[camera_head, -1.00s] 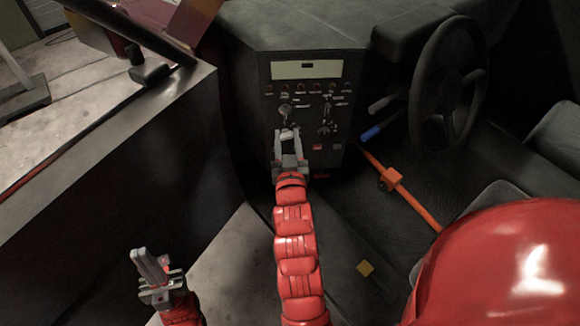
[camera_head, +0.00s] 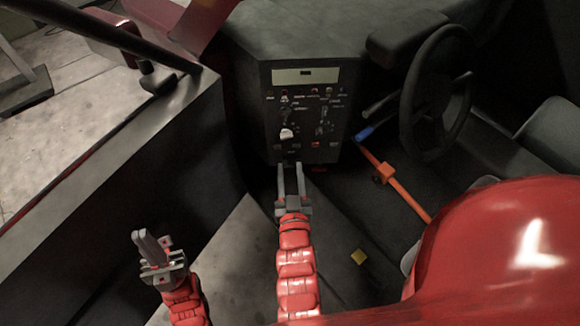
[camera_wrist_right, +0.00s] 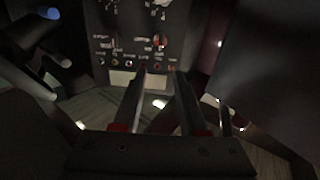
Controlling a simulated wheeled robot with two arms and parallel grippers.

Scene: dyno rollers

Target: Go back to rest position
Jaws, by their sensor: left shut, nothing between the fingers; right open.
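My left gripper (camera_head: 150,250) is at the lower left of the head view, fingers together and empty, beside the dark side wall. My right gripper (camera_head: 290,180) is in the middle of the head view, below and in front of the control panel (camera_head: 306,115). Its two fingers are apart with nothing between them, and they do not appear to touch the panel. In the right wrist view the open fingers (camera_wrist_right: 160,85) point toward the panel, which appears upside down (camera_wrist_right: 140,35).
A steering wheel (camera_head: 437,87) is right of the panel. A dark side wall (camera_head: 110,190) bounds the left. The floor near the right forearm looks clear.

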